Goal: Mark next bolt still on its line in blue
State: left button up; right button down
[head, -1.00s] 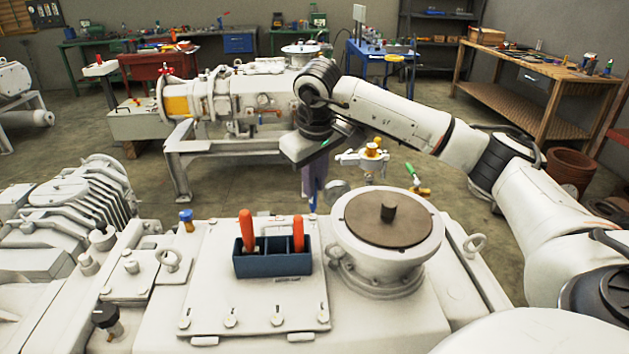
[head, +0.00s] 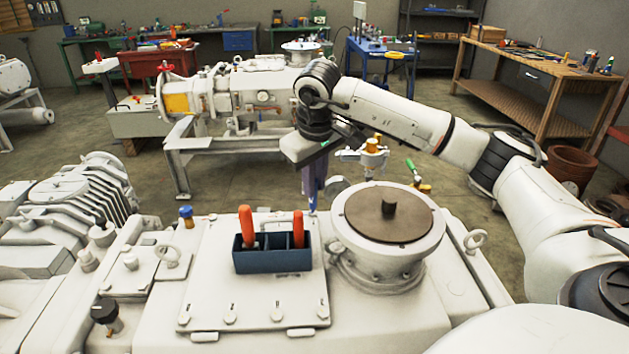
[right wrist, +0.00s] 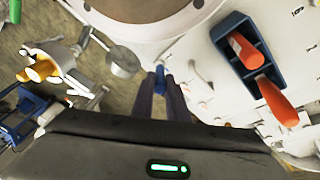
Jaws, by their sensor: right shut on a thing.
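My right gripper (head: 312,200) is shut on a slim blue marker (right wrist: 160,78), pointing down at the back right of a white bolted cover plate (head: 215,285). In the right wrist view the fingers (right wrist: 160,88) close around the marker, close to a bolt (right wrist: 193,68) on the plate. I cannot tell whether its tip touches anything. Along the plate's front edge sit several bolts, such as one at the left (head: 184,319) and one at the right (head: 322,313), with small dark marks near them. My left gripper is not in view.
A dark blue holder (head: 272,262) with two orange-handled tools (head: 246,226) stands on the plate. A round flange with a brown disc (head: 388,216) is just right of my gripper. A lifting eye (head: 475,240) and a blue-topped fitting (head: 186,217) stand up nearby.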

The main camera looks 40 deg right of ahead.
dwell(0.4)
jog(key=shift+r+p, duration=1.1)
jog(key=shift+r, duration=1.9)
